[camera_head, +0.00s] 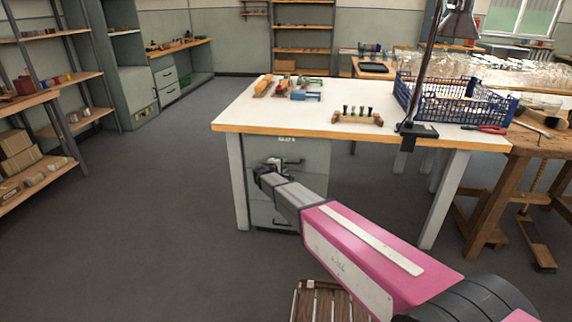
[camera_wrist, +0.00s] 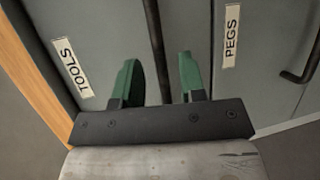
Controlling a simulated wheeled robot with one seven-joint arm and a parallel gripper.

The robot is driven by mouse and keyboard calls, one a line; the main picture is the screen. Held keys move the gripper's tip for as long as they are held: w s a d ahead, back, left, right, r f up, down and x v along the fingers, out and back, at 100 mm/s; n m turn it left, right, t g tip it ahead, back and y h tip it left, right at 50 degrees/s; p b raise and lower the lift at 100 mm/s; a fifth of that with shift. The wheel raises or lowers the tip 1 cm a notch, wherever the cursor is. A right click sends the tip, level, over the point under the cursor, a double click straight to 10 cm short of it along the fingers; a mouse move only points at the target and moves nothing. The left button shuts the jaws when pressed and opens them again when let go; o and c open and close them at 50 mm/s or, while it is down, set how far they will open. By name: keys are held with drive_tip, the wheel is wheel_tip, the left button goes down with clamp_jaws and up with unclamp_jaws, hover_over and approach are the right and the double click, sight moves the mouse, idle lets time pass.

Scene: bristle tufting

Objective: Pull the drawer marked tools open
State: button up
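The drawer marked TOOLS (camera_wrist: 105,30) is the upper front of the grey-green cabinet (camera_head: 313,185) under the white-topped workbench. Its white label (camera_wrist: 70,67) shows at the left of the wrist view. The drawer looks closed. Its dark bar handle (camera_wrist: 153,30) runs between the two green fingers of my gripper (camera_wrist: 158,62). The fingers are open, with a gap visible on each side of the bar. In the head view my gripper (camera_head: 276,166) is at the cabinet's upper front and hides part of it.
A second drawer, labelled PEGS (camera_wrist: 231,38), has its own dark handle (camera_wrist: 303,62). The workbench (camera_head: 240,113) overhangs the cabinet, and its front leg (camera_head: 238,185) stands just left. A slatted wooden crate (camera_head: 318,303) is on the floor in front. Floor at the left is clear.

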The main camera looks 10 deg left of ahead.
drive_tip(key=shift+x, duration=1.55)
